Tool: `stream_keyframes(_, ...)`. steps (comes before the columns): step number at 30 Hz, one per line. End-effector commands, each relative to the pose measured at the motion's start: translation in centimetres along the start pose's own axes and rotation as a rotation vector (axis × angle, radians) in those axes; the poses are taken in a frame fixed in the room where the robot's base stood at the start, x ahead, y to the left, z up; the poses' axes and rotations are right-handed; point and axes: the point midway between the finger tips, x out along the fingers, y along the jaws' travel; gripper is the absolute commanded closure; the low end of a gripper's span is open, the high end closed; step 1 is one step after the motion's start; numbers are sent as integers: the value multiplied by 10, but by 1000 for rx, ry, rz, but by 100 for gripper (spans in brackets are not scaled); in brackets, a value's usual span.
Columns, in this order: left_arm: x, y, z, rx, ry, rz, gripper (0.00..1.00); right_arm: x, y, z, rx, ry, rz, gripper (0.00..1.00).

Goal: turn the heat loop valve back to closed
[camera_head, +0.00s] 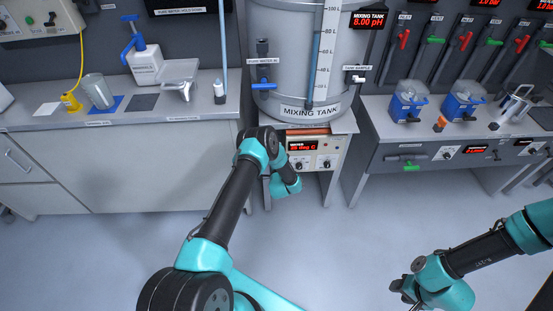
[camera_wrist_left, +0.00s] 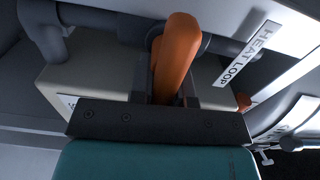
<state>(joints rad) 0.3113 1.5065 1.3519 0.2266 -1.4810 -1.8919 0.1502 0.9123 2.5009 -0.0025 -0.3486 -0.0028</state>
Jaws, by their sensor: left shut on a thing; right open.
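The orange handle of the heat loop valve (camera_wrist_left: 179,45) shows in the left wrist view, on a dark pipe beside the HEAT LOOP label (camera_wrist_left: 248,54). It points towards my wrist camera. My left gripper (camera_wrist_left: 168,88) is shut on this handle; its dark palm hides the near end. In the head view, my left arm reaches below the mixing tank (camera_head: 310,85) to the front of the heater box (camera_head: 310,150); the fingers and their hold are hidden there. My right gripper (camera_head: 408,294) is open and empty, low at the right above the floor.
The tank stand's legs flank my left wrist.

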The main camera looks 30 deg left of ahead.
Motion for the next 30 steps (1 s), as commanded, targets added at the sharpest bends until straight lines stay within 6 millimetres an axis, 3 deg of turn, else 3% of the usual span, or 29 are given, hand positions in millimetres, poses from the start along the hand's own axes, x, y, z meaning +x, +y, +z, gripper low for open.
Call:
stream_keyframes(12,0,0,0,7,1,0,100,0,0,0,0,0,0,57)
stream_keyframes(13,0,0,0,7,1,0,80,0,0,0,0,0,0,57)
stream_keyframes(20,0,0,0,7,0,0,58,0,0,0,0,0,0,57)
stream_keyframes(30,-3,0,0,6,0,1,57,0,0,0,0,0,0,57)
